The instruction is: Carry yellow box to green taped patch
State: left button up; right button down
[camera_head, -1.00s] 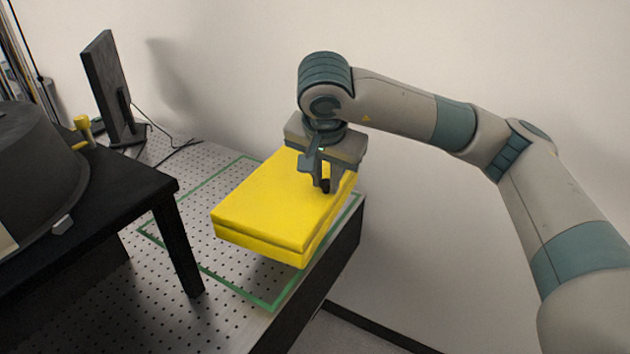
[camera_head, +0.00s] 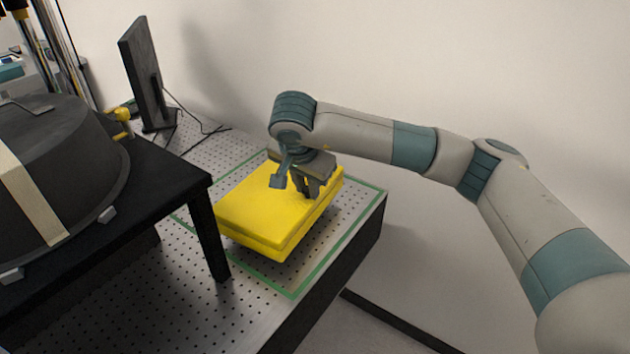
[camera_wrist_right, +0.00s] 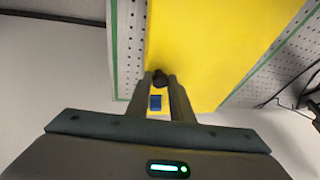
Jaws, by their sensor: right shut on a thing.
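The yellow box (camera_head: 265,212) is a flat, wide box over the area framed by green tape (camera_head: 338,246) on the perforated table. In the head view its outline lies inside the tape on the near and right sides. I cannot tell whether its underside touches the table. My right gripper (camera_head: 304,188) is shut on the box's far right edge. In the right wrist view the fingers (camera_wrist_right: 163,88) close on the edge of the yellow box (camera_wrist_right: 215,45), and green tape (camera_wrist_right: 114,50) runs beside it. My left gripper is not in view.
A black stand (camera_head: 205,215) with a dark domed unit (camera_head: 75,160) is close left of the box. A black monitor (camera_head: 145,75) stands behind, with cables (camera_head: 195,125) on the table. The table's right edge drops off just beyond the tape.

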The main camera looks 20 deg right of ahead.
aim_at(308, 200)
jog(key=shift+r, duration=0.15)
jog(key=shift+f+p, duration=0.9)
jog(key=shift+f, duration=1.05)
jog(key=c, duration=1.6)
grip_release()
jog(key=shift+s+f, duration=0.1)
jog(key=shift+f, duration=0.1)
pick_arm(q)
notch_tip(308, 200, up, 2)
pick_arm(e)
jog(key=shift+o, duration=0.2)
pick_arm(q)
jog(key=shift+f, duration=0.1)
pick_arm(e)
jog(key=shift+r, duration=0.2)
